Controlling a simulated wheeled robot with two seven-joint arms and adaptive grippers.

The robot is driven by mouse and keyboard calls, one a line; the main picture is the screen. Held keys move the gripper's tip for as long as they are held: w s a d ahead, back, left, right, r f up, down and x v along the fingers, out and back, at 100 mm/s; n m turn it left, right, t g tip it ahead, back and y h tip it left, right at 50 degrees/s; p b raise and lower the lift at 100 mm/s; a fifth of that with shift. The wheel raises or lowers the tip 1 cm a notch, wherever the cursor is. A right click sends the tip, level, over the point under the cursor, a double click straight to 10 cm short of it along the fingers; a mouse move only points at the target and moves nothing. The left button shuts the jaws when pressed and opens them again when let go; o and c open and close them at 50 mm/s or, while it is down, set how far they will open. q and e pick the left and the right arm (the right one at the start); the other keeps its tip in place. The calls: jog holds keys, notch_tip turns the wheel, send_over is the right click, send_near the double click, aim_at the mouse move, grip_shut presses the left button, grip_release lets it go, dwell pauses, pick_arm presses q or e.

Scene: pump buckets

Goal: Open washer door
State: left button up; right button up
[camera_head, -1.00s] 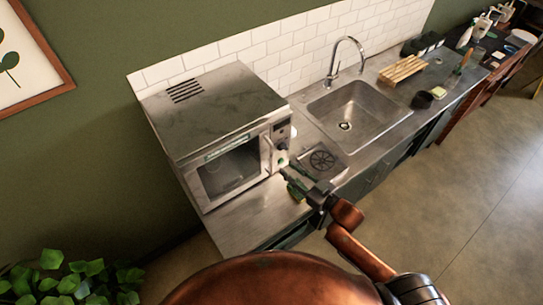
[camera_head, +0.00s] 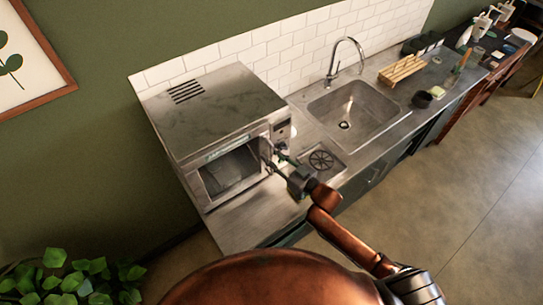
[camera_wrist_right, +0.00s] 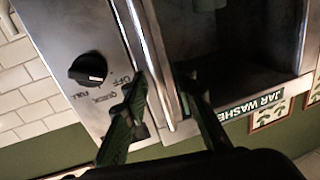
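The washer (camera_head: 215,110) is a metal box on the counter, with a dark front window and a "JAR WASHER" label that reads in the right wrist view (camera_wrist_right: 266,103). Its door (camera_head: 228,170) looks shut. An upright bar handle (camera_wrist_right: 155,60) runs along the door's edge beside the control panel. My right gripper (camera_head: 275,157) is at this handle. In the right wrist view its two fingers (camera_wrist_right: 162,88) are apart, one on each side of the bar; whether they touch it I cannot tell. My left gripper is out of view.
A black knob (camera_wrist_right: 88,69) sits on the panel beside the handle. A wooden rack (camera_head: 402,70) stands farther along. The counter (camera_head: 245,222) in front of the washer is clear.

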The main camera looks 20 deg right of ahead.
grip_shut()
dwell(0.6)
